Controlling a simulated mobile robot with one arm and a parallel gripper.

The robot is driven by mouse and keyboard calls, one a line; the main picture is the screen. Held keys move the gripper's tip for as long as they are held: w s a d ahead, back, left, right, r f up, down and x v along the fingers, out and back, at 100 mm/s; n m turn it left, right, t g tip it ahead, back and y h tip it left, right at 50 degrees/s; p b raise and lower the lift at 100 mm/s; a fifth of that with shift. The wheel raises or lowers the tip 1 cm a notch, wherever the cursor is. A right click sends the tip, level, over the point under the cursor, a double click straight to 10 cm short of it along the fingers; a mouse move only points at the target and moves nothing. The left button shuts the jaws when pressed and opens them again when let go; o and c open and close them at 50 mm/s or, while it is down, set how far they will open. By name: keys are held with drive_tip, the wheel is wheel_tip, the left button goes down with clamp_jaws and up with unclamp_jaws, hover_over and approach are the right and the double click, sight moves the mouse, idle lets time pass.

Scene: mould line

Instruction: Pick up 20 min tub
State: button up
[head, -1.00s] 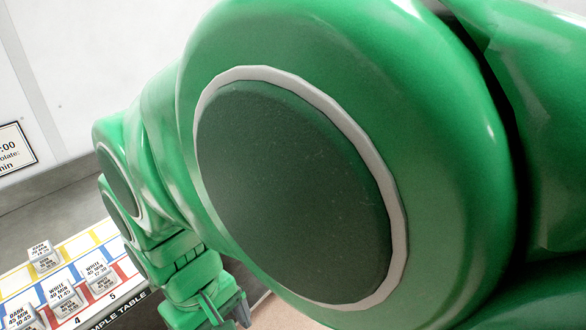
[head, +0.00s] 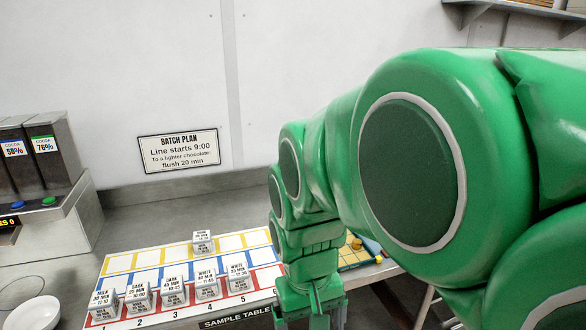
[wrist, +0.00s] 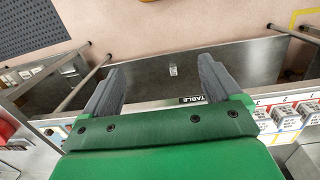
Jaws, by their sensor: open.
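A small white tub (head: 202,242) stands alone in the back yellow row of the sample board (head: 120,262). Its label seems to read dark, 20 min, but the print is too small to be sure. Several similar white tubs stand along the front rows, including a white 45 min tub (head: 238,278). My gripper (head: 312,312) points down at the right of the board, in front of the table edge, partly cut off by the frame. In the wrist view my gripper (wrist: 160,72) has its fingers wide apart with nothing between them. Some tubs (wrist: 285,118) show at the right there.
A batch plan sign (head: 178,151) hangs on the wall. Cocoa dispensers (head: 45,150) stand at the left, with a white bowl (head: 36,314) below. A yellow-and-blue board (head: 355,258) lies behind my arm. The grey counter behind the sample board is clear.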

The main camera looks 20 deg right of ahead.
drive_tip(key=w+a+t, duration=0.2)
drive_tip(key=w, duration=1.4)
drive_tip(key=t, duration=0.3)
hover_over(202, 236)
drive_tip(key=s+a, duration=0.1)
drive_tip(key=s, duration=0.2)
wheel_tip(202, 236, down, 10)
drive_tip(key=shift+s+a+f, duration=0.1)
drive_tip(key=shift+a, duration=0.05)
drive_tip(key=shift+x, duration=1.05)
drive_tip(key=shift+w+d+f, duration=0.3)
drive_tip(key=shift+w+f, duration=0.3)
drive_tip(key=shift+f, duration=0.2)
drive_tip(key=shift+w+d+f, duration=0.25)
drive_tip(key=shift+w+f, duration=0.3)
drive_tip(key=shift+f, duration=0.25)
drive_tip(key=shift+w+f, duration=0.25)
drive_tip(key=shift+f, duration=0.4)
